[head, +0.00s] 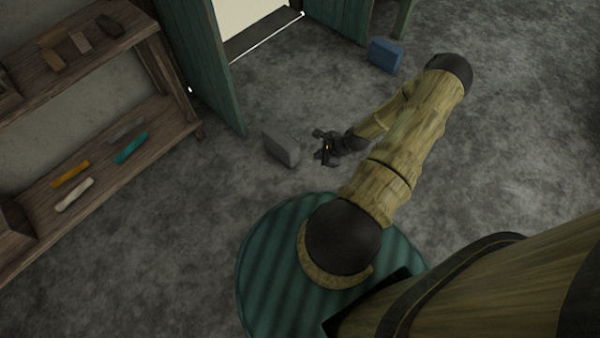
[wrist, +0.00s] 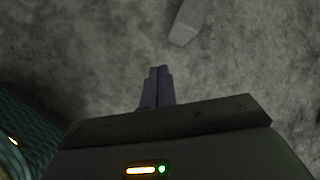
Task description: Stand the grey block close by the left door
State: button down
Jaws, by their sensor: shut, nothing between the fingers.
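The grey block (head: 281,147) stands on the floor near the free end of the left door (head: 210,70), a green panel swung open into the room. A small strip of floor shows between block and door. In the wrist view the grey block (wrist: 190,22) shows at the top, cut by the frame edge. My gripper (head: 319,149) is just right of the block, low over the floor. In the wrist view its fingers (wrist: 158,72) are together with nothing between them, and apart from the block.
A wooden shelf (head: 165,105) with several small coloured pieces stands at the left. A blue block (head: 385,55) is on the floor by the right door (head: 340,15). The doorway (head: 250,15) is open between the doors. Floor at the right is clear.

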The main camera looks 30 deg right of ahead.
aim_at(295, 164)
notch_tip(295, 164, down, 16)
jog(key=d+m+t+b, duration=0.1)
jog(key=m+t+b, duration=0.2)
jog(key=m+b, duration=0.4)
jog(key=shift+s+d+r+m+h+b, duration=0.2)
jog(key=shift+d+m+h+b, duration=0.1)
jog(key=shift+m+h, duration=0.1)
jog(key=b+x, duration=0.5)
jog(key=x, duration=0.4)
jog(key=shift+w+f, duration=0.15)
jog(key=shift+f, duration=0.15)
jog(key=w+b, duration=0.1)
jog(key=w+a+b, duration=0.1)
jog(key=w, duration=0.1)
jog(key=shift+f, duration=0.2)
jog(key=shift+w+a+r+b, duration=0.1)
jog(key=shift+w+r+b, duration=0.15)
jog(key=shift+w, duration=0.45)
